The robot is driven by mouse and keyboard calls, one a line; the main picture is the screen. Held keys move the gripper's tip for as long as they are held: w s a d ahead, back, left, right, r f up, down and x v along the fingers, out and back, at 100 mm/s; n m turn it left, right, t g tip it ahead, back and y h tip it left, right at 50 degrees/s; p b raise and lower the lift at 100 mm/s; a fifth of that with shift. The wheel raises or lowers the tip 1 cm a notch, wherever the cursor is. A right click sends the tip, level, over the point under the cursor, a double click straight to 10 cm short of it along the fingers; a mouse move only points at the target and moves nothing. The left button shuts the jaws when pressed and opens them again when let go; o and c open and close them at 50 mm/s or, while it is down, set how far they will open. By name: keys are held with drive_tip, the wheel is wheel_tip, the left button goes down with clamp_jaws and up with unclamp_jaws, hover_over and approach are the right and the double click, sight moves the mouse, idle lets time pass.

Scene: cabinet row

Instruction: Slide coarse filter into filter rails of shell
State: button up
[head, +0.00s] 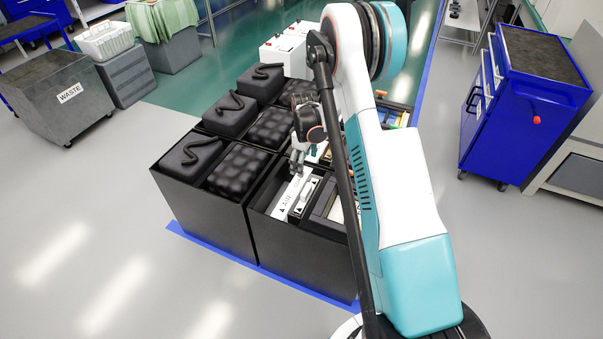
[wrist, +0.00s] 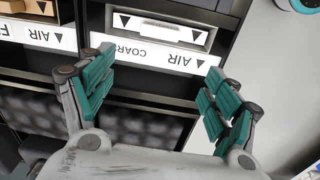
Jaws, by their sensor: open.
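My gripper (wrist: 165,88) is open and empty, its teal-padded fingers spread wide in the wrist view. In the head view my gripper (head: 299,163) hangs over the open-topped front bay of the black cabinet row. Beyond the fingers, a white strip (wrist: 152,53) reads "COAR…" and "AIR" upside down; my left finger partly covers its end. Behind it lies a white-framed piece with a handle-like bar and black triangles (wrist: 165,29), apparently the coarse filter. In the head view a white "AIR" strip (head: 288,204) shows inside the bay. I cannot make out the rails or which part is the shell.
Another "AIR" strip (wrist: 40,35) with a beige piece (wrist: 28,8) lies to the left. Black foam-topped bins (head: 235,170) stand beside the bay. Grey floor is clear in front.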

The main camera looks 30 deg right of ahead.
drive_tip(key=s+a+r+m+t, duration=0.1)
drive_tip(key=s+a+r, duration=0.2)
drive_tip(key=r, duration=0.6)
drive_tip(key=s+a+r+m+t, duration=0.1)
drive_tip(key=s+a+r, duration=0.3)
drive_tip(key=r, duration=0.5)
drive_tip(key=s+a+r+m+t, duration=0.1)
drive_tip(key=s+a+r, duration=0.2)
drive_tip(key=r, duration=0.6)
drive_tip(key=s+a+r+m+t, duration=0.2)
drive_tip(key=s+a, duration=0.2)
drive_tip(key=s, duration=0.6)
drive_tip(key=s+a+r+m+t, duration=0.1)
drive_tip(key=s+a+r+m, duration=0.1)
drive_tip(key=s, duration=0.9)
drive_tip(key=shift+s+a+r+t, duration=0.15)
drive_tip(key=shift+a+r+t, duration=0.25)
drive_tip(key=shift+a+r, duration=0.55)
drive_tip(key=shift+a+f, duration=0.25)
drive_tip(key=shift+f, duration=0.1)
